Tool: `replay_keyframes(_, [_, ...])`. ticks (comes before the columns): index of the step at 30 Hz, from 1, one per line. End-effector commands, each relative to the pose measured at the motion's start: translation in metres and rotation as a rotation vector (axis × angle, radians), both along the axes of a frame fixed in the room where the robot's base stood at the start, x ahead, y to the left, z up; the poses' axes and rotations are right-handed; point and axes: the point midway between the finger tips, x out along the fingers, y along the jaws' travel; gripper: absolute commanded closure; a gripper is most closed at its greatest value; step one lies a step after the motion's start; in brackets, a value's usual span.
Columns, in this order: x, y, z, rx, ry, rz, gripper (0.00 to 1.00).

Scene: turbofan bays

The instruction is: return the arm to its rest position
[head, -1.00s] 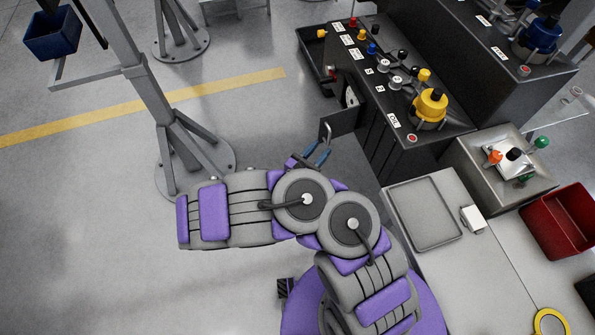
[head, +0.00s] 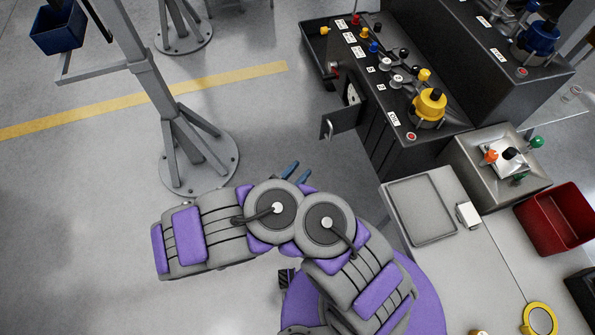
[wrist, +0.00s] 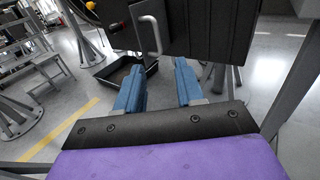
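My gripper (head: 290,171) shows in the head view as two blue fingertips above my folded grey and purple arm. In the wrist view my gripper (wrist: 158,88) is open, its two blue fingers apart with nothing between them. A small door with a metal handle (head: 327,128) stands swung out from the side of the black control cabinet (head: 388,150). The handle (wrist: 149,33) also shows in the wrist view, beyond the fingers. In the head view my fingertips are apart from the door, below and left of it.
A bench with a grey tray (head: 422,238) and a red bin (head: 560,214) is at the right. A metal stand (head: 185,150) rises from the floor at left, near my arm. A black open tray (head: 318,70) sits beside the cabinet. The floor at lower left is clear.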

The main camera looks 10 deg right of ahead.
Motion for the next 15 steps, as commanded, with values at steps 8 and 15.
replay_keyframes(8, [0.000, 0.000, 0.000, 0.000, 0.000, 0.000, 0.63])
replay_keyframes(15, [0.006, -0.012, 0.018, 0.022, -0.042, -0.061, 0.63])
